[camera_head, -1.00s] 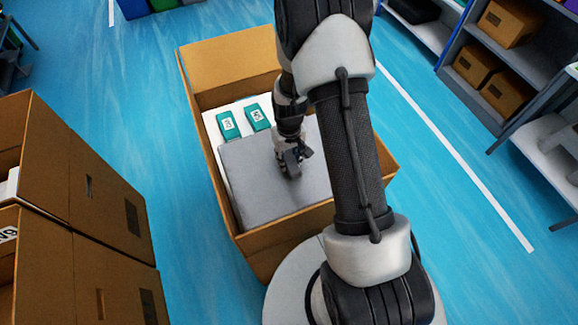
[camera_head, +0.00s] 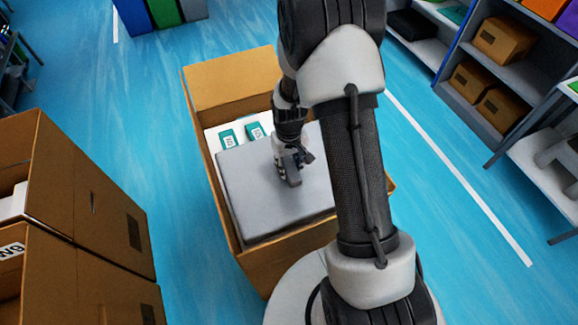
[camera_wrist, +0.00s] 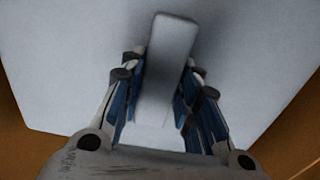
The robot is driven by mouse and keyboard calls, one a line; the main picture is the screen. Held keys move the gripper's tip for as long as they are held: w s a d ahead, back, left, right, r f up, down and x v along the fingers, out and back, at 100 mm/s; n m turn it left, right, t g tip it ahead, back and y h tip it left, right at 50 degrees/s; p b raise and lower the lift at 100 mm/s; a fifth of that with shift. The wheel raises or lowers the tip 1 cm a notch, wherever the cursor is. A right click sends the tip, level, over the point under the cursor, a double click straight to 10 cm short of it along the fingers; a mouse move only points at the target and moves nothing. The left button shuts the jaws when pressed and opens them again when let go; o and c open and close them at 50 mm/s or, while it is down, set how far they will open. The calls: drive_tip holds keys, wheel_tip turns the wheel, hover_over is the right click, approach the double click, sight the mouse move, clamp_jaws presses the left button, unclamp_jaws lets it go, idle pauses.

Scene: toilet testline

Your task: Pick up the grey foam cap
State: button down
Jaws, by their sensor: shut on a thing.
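The grey foam cap (camera_head: 248,195) is a flat, wide slab in an open cardboard box (camera_head: 230,88), near the height of its rim. My gripper (camera_head: 291,172) is shut on a raised grey grip bar at the middle of the cap. In the wrist view the cap (camera_wrist: 60,65) fills most of the picture, and the blue-padded fingers of my gripper (camera_wrist: 158,82) stand on both sides of the bar (camera_wrist: 172,45). My arm hides the cap's right part in the head view.
Two teal packages with white labels (camera_head: 229,139) lie in white foam beyond the cap. Cardboard boxes (camera_head: 90,210) stand at the left. Shelves with small cartons (camera_head: 502,38) stand at the right.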

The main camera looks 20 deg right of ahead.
wheel_tip(320, 180, up, 15)
drive_tip(key=p, duration=0.9)
drive_tip(key=shift+f, duration=0.2)
